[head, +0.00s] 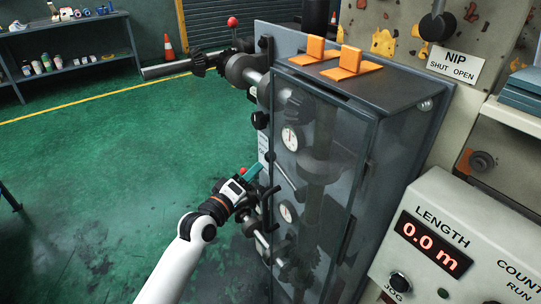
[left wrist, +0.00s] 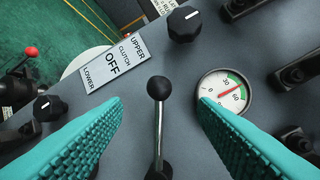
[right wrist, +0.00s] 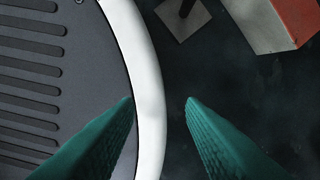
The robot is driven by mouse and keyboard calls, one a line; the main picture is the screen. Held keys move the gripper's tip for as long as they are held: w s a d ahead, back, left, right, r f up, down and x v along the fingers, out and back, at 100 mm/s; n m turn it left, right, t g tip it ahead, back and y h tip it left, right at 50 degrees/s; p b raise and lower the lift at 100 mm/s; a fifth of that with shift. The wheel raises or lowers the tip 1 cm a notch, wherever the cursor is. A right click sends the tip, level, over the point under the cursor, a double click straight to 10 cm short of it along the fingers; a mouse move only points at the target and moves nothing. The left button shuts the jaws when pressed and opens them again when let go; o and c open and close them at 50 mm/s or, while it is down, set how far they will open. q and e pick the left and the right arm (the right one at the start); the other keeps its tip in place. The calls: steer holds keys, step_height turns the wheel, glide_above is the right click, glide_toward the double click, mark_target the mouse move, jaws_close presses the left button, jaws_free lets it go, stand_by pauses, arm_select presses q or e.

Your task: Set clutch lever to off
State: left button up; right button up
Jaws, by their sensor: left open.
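The clutch lever (left wrist: 159,120), a silver rod with a black ball knob, stands out from a grey panel in the left wrist view. Its label plate (left wrist: 114,64) reads UPPER, OFF and LOWER and lies above and left of the knob. I cannot tell which mark the lever is at. My left gripper (left wrist: 160,102) is open, with one teal finger on each side of the lever and gaps between. In the head view my left gripper (head: 261,181) is at the cabinet's left side. My right gripper (right wrist: 160,101) is open and empty, away from the cabinet.
A pressure gauge (left wrist: 226,92) sits close by the right finger. The cabinet's clear door (head: 325,170) is beside my left arm. Green floor (head: 110,190) is open to the left.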

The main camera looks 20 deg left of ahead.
mark_target(268, 160)
arm_select(q)
steer(key=x, duration=1)
steer(key=shift+w+b, duration=0.15)
steer(key=shift+b, duration=0.2)
jaws_close()
